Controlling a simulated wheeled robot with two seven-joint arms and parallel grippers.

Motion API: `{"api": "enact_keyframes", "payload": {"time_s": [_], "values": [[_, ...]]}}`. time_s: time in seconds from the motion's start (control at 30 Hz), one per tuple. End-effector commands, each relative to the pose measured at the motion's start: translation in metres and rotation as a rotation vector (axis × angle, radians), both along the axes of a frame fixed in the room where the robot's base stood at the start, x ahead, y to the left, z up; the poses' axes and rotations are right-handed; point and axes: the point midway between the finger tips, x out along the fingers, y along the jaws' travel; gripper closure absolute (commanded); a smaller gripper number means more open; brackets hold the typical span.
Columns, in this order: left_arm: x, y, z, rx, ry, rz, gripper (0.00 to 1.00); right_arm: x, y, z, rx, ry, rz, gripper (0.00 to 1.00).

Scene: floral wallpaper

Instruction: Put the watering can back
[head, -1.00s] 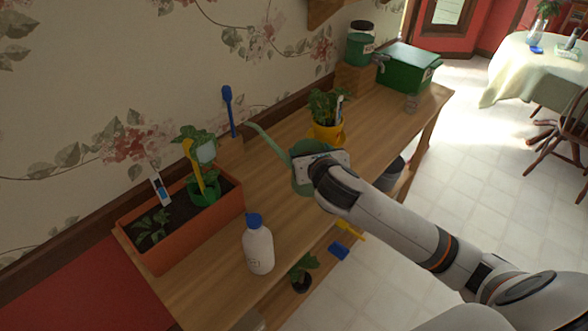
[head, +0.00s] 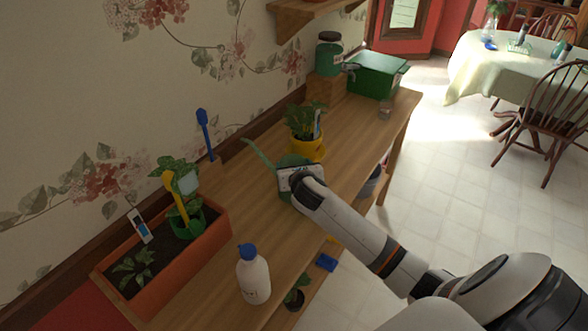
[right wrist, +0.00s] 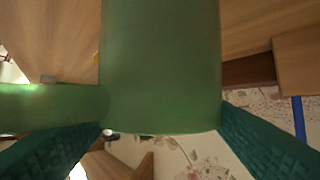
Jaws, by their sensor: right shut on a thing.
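The green watering can (head: 285,163) is at the middle of the wooden bench in the head view, its thin spout pointing left toward the wall. My right gripper (head: 292,182) is shut on it and hides much of its near side. In the right wrist view the watering can (right wrist: 160,65) fills the middle, between two dark green textured finger pads. I cannot tell whether its base touches the bench. My left gripper does not show.
A yellow pot with a plant (head: 307,148) stands just behind the can. An orange planter (head: 190,258), a white bottle with a blue cap (head: 253,275) and a blue tool (head: 205,132) are to the left. A green box (head: 376,75) and a jar (head: 329,55) stand at the far end.

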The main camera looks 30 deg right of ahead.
Motion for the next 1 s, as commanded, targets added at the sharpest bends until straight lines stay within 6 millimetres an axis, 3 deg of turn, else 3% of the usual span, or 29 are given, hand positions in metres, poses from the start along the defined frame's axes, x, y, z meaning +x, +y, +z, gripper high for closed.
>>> {"api": "enact_keyframes", "payload": {"time_s": [0.1, 0.47, 0.5, 0.6, 1.0], "values": [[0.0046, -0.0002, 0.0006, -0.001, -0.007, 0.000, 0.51, 0.0002, 0.0003, -0.0085, 0.000, -0.003, 0.001, 0.89], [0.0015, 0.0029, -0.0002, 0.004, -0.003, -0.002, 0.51, 0.0003, 0.0000, -0.0111, -0.003, -0.003, 0.002, 0.89], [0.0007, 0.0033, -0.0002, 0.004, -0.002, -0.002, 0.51, -0.0001, 0.0002, -0.0122, -0.001, -0.001, 0.000, 0.24], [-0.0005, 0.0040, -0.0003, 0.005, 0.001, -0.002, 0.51, -0.0002, 0.0002, -0.0120, -0.001, -0.001, 0.000, 0.09], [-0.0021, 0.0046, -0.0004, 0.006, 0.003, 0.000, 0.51, -0.0050, 0.0024, -0.0078, -0.001, -0.001, 0.002, 0.09]]}}
